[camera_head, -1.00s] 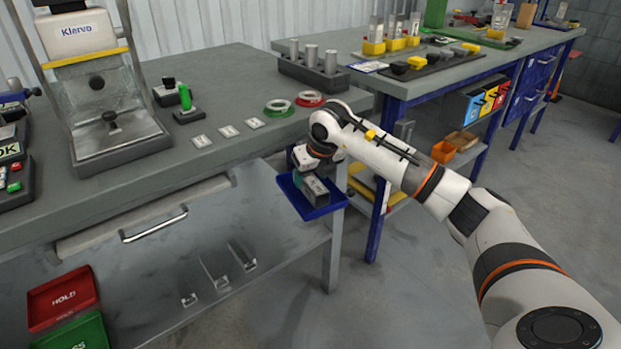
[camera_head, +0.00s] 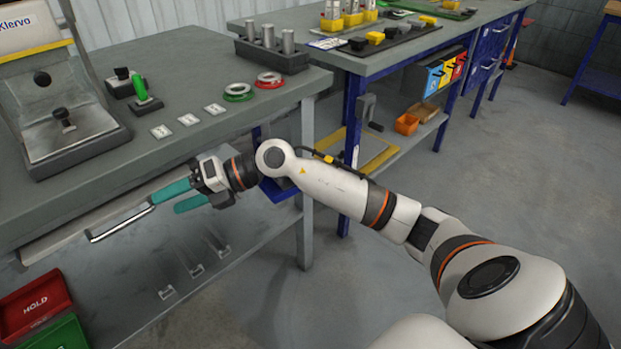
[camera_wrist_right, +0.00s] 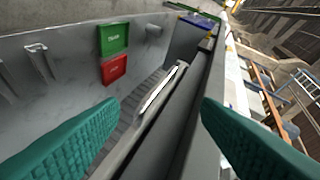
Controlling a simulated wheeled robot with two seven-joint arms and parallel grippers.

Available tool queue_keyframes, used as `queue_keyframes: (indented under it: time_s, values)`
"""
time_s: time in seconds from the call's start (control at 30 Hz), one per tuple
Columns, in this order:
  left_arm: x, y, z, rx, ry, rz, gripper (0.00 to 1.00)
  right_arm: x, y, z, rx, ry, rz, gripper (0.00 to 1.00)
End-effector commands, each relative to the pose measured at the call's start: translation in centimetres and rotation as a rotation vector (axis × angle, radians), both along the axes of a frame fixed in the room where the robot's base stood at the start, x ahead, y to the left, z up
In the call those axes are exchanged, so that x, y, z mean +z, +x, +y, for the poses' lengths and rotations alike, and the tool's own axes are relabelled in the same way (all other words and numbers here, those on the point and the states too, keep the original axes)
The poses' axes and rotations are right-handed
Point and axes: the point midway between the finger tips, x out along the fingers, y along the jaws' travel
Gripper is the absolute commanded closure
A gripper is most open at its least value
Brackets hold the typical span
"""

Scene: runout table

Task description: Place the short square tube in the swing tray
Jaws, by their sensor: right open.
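My right gripper (camera_head: 165,202) is open, its two teal fingers pointing left along the table's front beside the drawer handle (camera_head: 120,223). In the right wrist view the fingers (camera_wrist_right: 160,105) are apart, with the handle (camera_wrist_right: 162,88) seen beyond, between them; nothing is held. The blue swing tray (camera_head: 282,194) hangs at the table's right end, mostly hidden behind my right forearm. A dark grey patch shows in it, but I cannot tell what it is. I cannot make out the short square tube for sure. My left gripper is not in view.
Red HOLD (camera_head: 35,305) and green (camera_head: 55,338) bins sit low at the left. Small grey metal pieces (camera_head: 195,270) show on the panel below the drawer. A green ring (camera_head: 238,92) and a red ring (camera_head: 269,80) lie on the tabletop. Floor at right is clear.

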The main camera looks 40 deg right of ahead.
Motion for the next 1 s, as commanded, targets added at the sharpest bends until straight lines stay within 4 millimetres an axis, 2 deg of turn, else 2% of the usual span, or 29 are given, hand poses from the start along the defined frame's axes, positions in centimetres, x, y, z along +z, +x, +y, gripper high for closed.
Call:
queue_keyframes:
  time_s: [0.03, 0.07, 0.13, 0.2, 0.27, 0.37, 0.4, 0.47, 0.5, 0.57, 0.6, 0.7, 0.8, 0.83, 0.9, 1.0]
  values:
    - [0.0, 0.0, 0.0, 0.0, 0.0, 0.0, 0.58, 0.4, -0.5, 1.6, -0.042, 0.2, 0.025, 0.42]
    - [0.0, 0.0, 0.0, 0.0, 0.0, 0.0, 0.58, 0.8, -0.5, 2.0, -0.082, 0.313, 0.039, 0.42]
    - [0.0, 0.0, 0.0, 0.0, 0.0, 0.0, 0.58, 1.3, -0.1, 1.6, -0.21, 0.564, 0.092, 0.42]
    - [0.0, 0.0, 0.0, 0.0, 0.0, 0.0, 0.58, 0.5, 0.5, -0.1, -0.384, 0.787, 0.172, 0.42]
    - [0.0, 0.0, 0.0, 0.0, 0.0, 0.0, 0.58, -1.7, 0.8, -2.4, -0.565, 0.949, 0.265, 0.42]
    - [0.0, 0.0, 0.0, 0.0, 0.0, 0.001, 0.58, -8.1, 0.0, -6.5, -0.917, 1.148, 0.464, 0.42]
    - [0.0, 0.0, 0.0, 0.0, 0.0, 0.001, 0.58, -11.5, -1.1, -8.0, -1.071, 1.198, 0.56, 0.42]
    - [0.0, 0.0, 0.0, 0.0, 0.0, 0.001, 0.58, -16.8, -3.7, -9.6, -1.3, 1.235, 0.716, 0.42]
    - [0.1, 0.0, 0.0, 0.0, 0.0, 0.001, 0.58, -20.2, -5.9, -10.3, -1.442, 1.238, 0.82, 0.42]
    - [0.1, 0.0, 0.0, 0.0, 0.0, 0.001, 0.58, -24.7, -9.6, -10.7, -1.631, 1.216, 0.974, 0.42]
    - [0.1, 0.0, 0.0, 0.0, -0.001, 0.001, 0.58, -27.2, -12.3, -10.7, -1.742, 1.186, 1.075, 0.42]
    - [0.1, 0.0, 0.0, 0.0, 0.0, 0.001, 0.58, -31.8, -18.8, -9.9, -1.961, 1.086, 1.301, 0.42]
    - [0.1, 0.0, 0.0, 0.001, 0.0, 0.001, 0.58, -34.2, -23.7, -8.8, -2.099, 0.983, 1.473, 0.42]
    - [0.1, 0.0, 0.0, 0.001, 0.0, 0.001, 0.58, -34.6, -24.8, -8.5, -2.125, 0.959, 1.509, 0.42]
    - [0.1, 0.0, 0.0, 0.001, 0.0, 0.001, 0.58, -35.2, -26.6, -8.0, -2.166, 0.914, 1.573, 0.42]
    - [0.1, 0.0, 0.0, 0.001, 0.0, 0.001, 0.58, -35.5, -27.7, -7.7, -2.191, 0.885, 1.612, 0.42]
